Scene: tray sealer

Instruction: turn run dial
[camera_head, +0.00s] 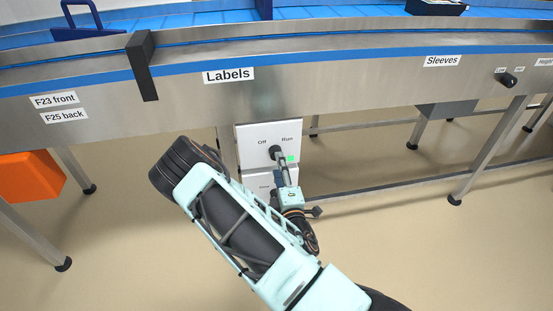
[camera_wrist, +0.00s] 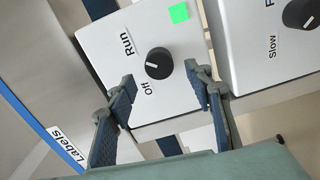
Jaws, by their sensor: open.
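The run dial is a round black knob (camera_wrist: 159,63) on a white box (camera_head: 247,137), with a pale pointer mark and the printed words Off and Run. In the wrist view the mark is on the side facing the words; which word it points at is hard to tell. In the head view the knob (camera_head: 275,151) is partly covered by my gripper (camera_head: 281,165). In the wrist view my gripper (camera_wrist: 160,80) is open and empty, its fingertips either side of the knob's lower part. I cannot tell whether they touch it.
A green square (camera_wrist: 179,13) is on the same box. A second black dial (camera_wrist: 301,13), on a neighbouring box marked Slow, is close by. The steel conveyor frame (camera_head: 330,85) with a Labels sign runs above. An orange box (camera_head: 30,177) is at left.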

